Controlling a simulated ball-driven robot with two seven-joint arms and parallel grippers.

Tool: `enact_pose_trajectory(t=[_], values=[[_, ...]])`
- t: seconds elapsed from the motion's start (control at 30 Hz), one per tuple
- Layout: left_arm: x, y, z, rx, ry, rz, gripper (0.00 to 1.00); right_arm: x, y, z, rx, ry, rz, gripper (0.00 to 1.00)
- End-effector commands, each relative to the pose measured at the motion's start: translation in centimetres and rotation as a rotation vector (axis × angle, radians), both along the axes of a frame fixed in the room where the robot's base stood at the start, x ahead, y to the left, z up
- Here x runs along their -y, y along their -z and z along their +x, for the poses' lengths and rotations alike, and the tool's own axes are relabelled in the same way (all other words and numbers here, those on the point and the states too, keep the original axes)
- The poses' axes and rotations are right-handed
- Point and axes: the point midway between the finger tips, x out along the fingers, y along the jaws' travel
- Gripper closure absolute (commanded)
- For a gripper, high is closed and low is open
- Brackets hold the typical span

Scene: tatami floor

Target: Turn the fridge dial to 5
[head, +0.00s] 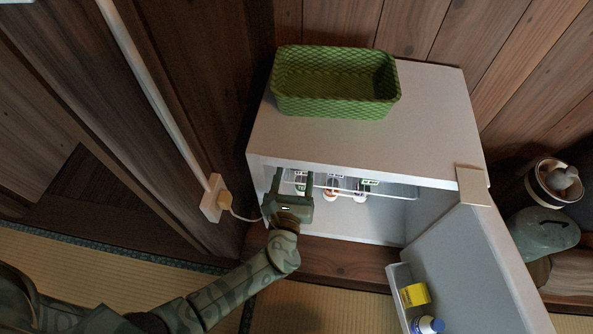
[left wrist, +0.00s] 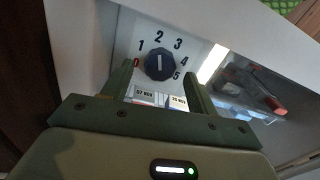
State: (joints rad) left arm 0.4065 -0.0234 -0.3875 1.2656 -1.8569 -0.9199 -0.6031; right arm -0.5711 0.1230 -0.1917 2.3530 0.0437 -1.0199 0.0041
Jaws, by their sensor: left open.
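The fridge dial (left wrist: 159,66) is a dark round knob on a white panel, with numbers 1 to 5 around it and a red mark at the lower left. Its white pointer line stands about upright, near the 2. My left gripper (left wrist: 160,72) is open, one finger on each side below the dial; I cannot tell whether they touch it. In the head view my left gripper (head: 293,174) reaches into the upper left of the open white fridge (head: 365,135). The dial is hidden there. My right gripper is not in view.
A green woven basket (head: 335,107) stands on the fridge. The fridge door (head: 465,265) hangs open to the right, with a yellow box (head: 415,294) and a bottle (head: 427,325) in its shelf. A glass shelf (head: 390,188) with several small items is beside my gripper. A wall is left.

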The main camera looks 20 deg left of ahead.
Motion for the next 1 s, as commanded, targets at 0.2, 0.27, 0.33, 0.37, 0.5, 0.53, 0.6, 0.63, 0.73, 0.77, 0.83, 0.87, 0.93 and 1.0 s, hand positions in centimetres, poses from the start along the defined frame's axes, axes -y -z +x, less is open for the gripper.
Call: enact_pose_trajectory(t=[0.2, 0.27, 0.33, 0.37, 0.5, 0.53, 0.6, 0.63, 0.73, 0.77, 0.83, 0.87, 0.93, 1.0], values=[[-0.42, 0.03, 1.44, -0.001, 0.000, -0.001, 0.41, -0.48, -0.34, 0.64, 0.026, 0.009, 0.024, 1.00], [-0.44, -0.03, 1.52, 0.000, 0.000, -0.001, 0.41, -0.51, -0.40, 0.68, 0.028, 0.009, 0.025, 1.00], [-0.44, -0.06, 1.53, 0.000, 0.000, -0.001, 0.41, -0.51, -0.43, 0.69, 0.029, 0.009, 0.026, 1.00], [-0.44, -0.07, 1.53, 0.000, 0.000, -0.001, 0.41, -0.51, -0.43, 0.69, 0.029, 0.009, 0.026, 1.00], [-0.43, -0.07, 1.51, 0.000, -0.001, -0.001, 0.58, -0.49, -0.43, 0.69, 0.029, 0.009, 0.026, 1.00], [-0.44, -0.06, 1.50, 0.000, -0.001, -0.001, 0.66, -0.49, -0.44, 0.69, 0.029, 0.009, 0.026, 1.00], [-0.43, -0.06, 1.49, 0.000, -0.001, -0.001, 0.86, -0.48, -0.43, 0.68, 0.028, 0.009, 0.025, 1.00], [-0.43, -0.06, 1.49, 0.000, -0.001, -0.002, 0.86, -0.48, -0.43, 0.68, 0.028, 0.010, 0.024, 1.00], [-0.43, -0.05, 1.48, 0.000, -0.001, -0.001, 0.86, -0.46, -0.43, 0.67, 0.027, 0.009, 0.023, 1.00], [-0.43, -0.05, 1.48, 0.000, -0.001, 0.000, 0.86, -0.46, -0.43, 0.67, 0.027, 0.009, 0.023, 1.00], [-0.43, -0.06, 1.48, -0.002, -0.001, 0.006, 0.86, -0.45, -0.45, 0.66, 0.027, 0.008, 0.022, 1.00], [-0.42, -0.07, 1.48, -0.003, 0.000, 0.010, 0.86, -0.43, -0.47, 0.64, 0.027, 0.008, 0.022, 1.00], [-0.42, -0.10, 1.49, -0.007, 0.000, 0.024, 0.86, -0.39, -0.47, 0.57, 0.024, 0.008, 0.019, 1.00], [-0.42, -0.15, 1.50, -0.012, 0.000, 0.046, 0.86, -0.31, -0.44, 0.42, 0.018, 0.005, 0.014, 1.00]])
